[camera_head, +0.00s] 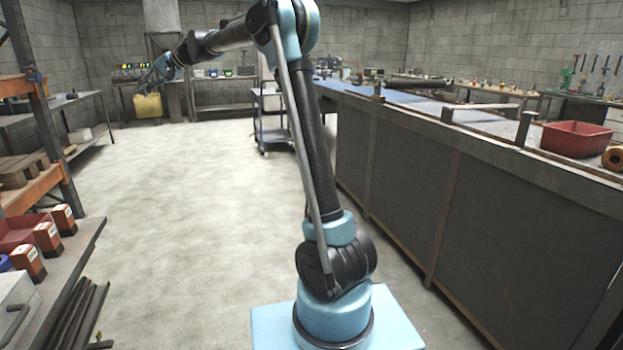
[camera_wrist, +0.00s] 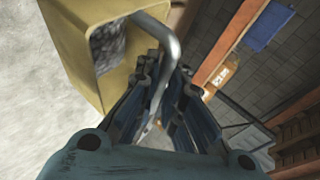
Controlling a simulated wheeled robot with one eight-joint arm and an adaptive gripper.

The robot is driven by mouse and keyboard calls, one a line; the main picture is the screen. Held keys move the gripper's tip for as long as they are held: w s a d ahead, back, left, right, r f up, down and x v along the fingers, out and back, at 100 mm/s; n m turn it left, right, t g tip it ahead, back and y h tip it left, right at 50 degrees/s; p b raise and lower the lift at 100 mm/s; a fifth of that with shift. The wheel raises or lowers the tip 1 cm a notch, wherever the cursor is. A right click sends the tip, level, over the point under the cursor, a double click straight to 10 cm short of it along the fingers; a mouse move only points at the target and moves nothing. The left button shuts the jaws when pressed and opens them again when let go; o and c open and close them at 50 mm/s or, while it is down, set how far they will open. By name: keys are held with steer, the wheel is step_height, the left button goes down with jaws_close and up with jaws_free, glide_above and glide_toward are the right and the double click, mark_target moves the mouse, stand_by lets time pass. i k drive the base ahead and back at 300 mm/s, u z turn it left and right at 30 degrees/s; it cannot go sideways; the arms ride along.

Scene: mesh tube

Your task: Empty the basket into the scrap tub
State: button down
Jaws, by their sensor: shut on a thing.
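The yellow basket (camera_head: 148,106) hangs from my gripper (camera_head: 150,84) at the far left of the head view, well above the floor. In the wrist view, the basket (camera_wrist: 88,35) is at the upper left, and its grey metal handle (camera_wrist: 166,38) passes between the fingers of my gripper (camera_wrist: 164,85), which is shut on it. Grey, grainy contents (camera_wrist: 110,47) show inside the basket. A red tub (camera_head: 577,139) stands on the bench at the right; I cannot tell whether it is the scrap tub.
A long bench (camera_head: 480,165) with low posts runs along the right. A rack (camera_head: 45,130) with boxes and another red bin (camera_head: 22,232) stands at the left. A cart (camera_head: 272,125) is behind my arm. The concrete floor (camera_head: 180,220) between is clear.

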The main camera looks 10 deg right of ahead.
mark_target(574, 139)
steer(key=i, duration=0.5)
steer(key=z, duration=3.5)
steer(key=i, duration=0.35)
steer(key=u, duration=0.1)
